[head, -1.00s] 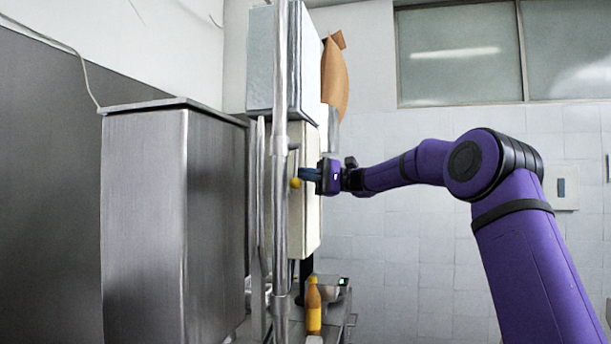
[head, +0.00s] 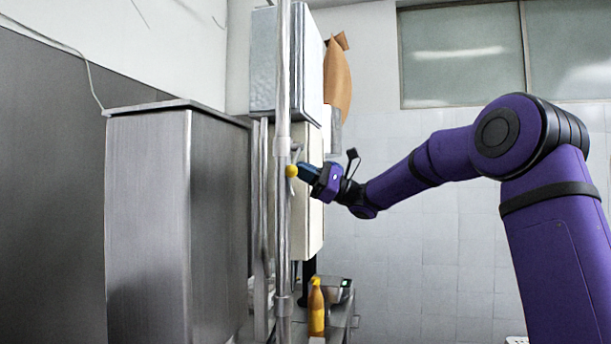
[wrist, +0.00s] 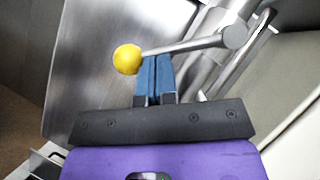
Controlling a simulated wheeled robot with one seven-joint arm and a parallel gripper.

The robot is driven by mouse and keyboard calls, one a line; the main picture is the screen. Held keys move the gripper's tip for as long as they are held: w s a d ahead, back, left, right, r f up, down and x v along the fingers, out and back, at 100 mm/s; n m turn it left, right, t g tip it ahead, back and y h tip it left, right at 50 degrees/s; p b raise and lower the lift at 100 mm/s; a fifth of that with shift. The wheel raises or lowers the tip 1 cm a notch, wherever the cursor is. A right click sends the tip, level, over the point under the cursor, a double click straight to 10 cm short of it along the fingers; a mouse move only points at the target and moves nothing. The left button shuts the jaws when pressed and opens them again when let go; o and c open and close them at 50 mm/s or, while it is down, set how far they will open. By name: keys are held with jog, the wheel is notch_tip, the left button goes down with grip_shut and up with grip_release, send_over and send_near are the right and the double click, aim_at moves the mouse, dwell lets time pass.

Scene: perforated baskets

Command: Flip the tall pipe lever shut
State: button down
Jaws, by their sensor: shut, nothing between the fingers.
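The lever is a metal rod (wrist: 185,46) with a yellow ball knob (wrist: 127,59) on its end. The rod runs from the knob to a round pivot (wrist: 234,38) on the right in the wrist view. In the head view the yellow knob (head: 291,171) shows in front of the tall vertical pipe (head: 283,230); most of the rod is hidden there. My gripper (wrist: 154,60) is shut, its blue fingertips together right at the rod beside the knob, seemingly against it. In the head view my gripper (head: 305,171) points left and slightly up at the knob.
A steel cabinet (head: 150,220) stands left of the pipe. Pale boxes (head: 310,200) are mounted behind the pipe. A yellow bottle (head: 317,308) stands low on a cluttered shelf. Open room lies right of the pipe, around my arm.

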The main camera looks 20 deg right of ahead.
aim_at(299, 153)
jog(key=r+m+t, duration=0.1)
jog(key=m+t, duration=0.1)
jog(key=m, duration=0.1)
jog(key=s+a+r+m+t+h, duration=0.1)
jog(key=m+t, duration=0.2)
jog(key=m, duration=0.1)
jog(key=s+a+r+m+t, duration=0.1)
jog(key=m+t, duration=0.2)
jog(key=m, duration=0.1)
jog(key=shift+s+r+h, duration=0.25)
jog(key=shift+r+h, duration=0.15)
jog(key=shift+r, duration=0.1)
